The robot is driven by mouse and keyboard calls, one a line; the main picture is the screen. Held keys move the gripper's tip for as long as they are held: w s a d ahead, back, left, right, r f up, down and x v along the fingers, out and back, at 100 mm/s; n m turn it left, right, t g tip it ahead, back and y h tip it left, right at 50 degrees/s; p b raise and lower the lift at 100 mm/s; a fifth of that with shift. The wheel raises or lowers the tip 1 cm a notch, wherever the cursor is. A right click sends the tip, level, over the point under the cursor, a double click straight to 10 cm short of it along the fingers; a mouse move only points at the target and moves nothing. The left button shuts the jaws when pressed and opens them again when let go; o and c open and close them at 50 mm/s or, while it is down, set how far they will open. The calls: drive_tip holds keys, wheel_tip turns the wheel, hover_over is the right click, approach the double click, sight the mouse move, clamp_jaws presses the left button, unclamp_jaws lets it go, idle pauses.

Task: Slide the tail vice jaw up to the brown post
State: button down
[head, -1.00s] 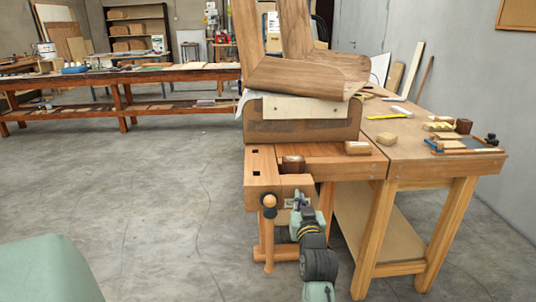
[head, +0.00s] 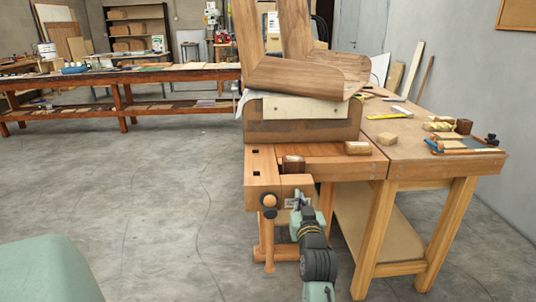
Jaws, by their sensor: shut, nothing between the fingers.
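The tail vice jaw (head: 261,170) is the pale wooden block with two dark square holes at the bench's near left corner. A knob and a hanging wooden handle are on its front. The brown post (head: 293,163) is a short dark block standing to the right of the holes, and a narrow gap seems to show between it and the jaw. My gripper (head: 298,203) is shut and empty, low in front of the bench below the post. It is right of the knob, close to the jaw's front. Whether it touches the wood cannot be told.
A large bent wooden piece (head: 300,75) on a brown form (head: 300,130) fills the bench top behind the post. A small wooden block (head: 358,148) lies to the right. A second bench (head: 440,163) with tools adjoins. Floor to the left is clear.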

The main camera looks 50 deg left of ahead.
drive_tip(key=shift+r, duration=0.15)
drive_tip(key=shift+x, duration=1.05)
drive_tip(key=shift+s+d, duration=0.1)
drive_tip(key=shift+v, duration=2.9)
